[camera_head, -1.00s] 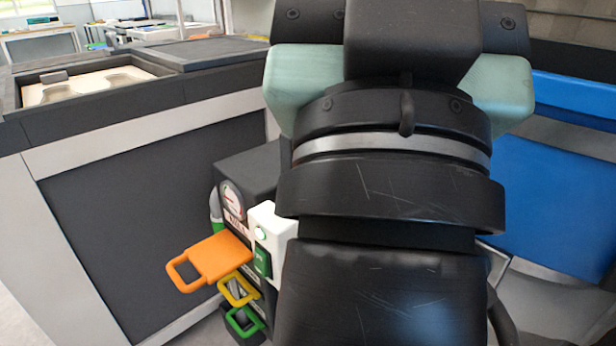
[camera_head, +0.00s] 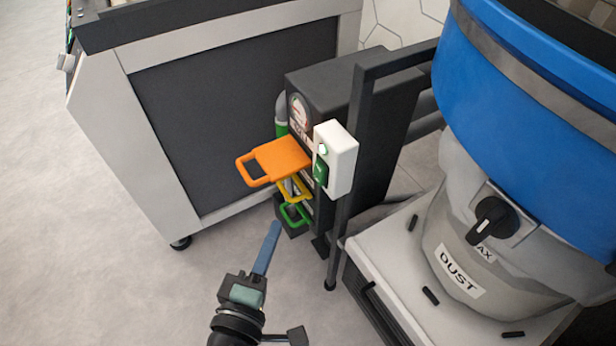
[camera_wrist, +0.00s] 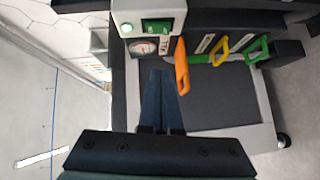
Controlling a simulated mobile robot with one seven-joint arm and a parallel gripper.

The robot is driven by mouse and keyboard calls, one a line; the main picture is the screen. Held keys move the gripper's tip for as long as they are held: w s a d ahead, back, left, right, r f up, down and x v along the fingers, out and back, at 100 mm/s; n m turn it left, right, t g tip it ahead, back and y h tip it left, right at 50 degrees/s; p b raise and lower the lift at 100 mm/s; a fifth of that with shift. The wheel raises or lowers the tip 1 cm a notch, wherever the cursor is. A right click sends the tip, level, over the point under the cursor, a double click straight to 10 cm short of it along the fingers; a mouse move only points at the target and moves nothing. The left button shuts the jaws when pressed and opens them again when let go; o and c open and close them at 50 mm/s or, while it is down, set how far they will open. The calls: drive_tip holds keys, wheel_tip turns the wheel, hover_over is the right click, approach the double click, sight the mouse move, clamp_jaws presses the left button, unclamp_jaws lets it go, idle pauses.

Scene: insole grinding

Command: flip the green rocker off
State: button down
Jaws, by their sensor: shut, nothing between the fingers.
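The green rocker (camera_head: 320,171) is on the front of a white switch box (camera_head: 342,158), below a small pale green round light (camera_head: 323,149). In the wrist view the rocker (camera_wrist: 157,27) shows at the top, beside the round light (camera_wrist: 126,28). My gripper (camera_head: 274,230) is shut and empty, its blue fingers together. In the head view it is below and left of the switch box, apart from it. In the wrist view the fingertips (camera_wrist: 161,73) point toward the box, with a gap between. I cannot tell which way the rocker is tipped.
Orange (camera_head: 282,160), yellow (camera_head: 294,190) and green (camera_head: 294,214) handles stick out left of and below the box. A dark frame post (camera_head: 342,235) stands beneath it. A blue and grey dust collector (camera_head: 470,230) stands at right. The floor at left is clear.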

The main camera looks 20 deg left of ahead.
drive_tip(key=shift+s+a+f, duration=0.1)
drive_tip(key=shift+s+f, duration=0.15)
drive_tip(key=shift+w, duration=0.1)
approach(320, 173)
drive_tip(key=w+a+f, duration=0.2)
drive_tip(key=w+a, duration=0.1)
drive_tip(key=a, duration=0.2)
drive_tip(key=w, duration=0.1)
drive_tip(key=w+d, duration=0.1)
drive_tip(key=w+d+p, duration=0.1)
drive_tip(key=shift+w+d+f, duration=0.25)
drive_tip(key=shift+w+f, duration=0.05)
drive_tip(key=shift+w, duration=0.1)
drive_tip(key=shift+f+b, duration=0.1)
drive_tip(key=shift+b, duration=0.2)
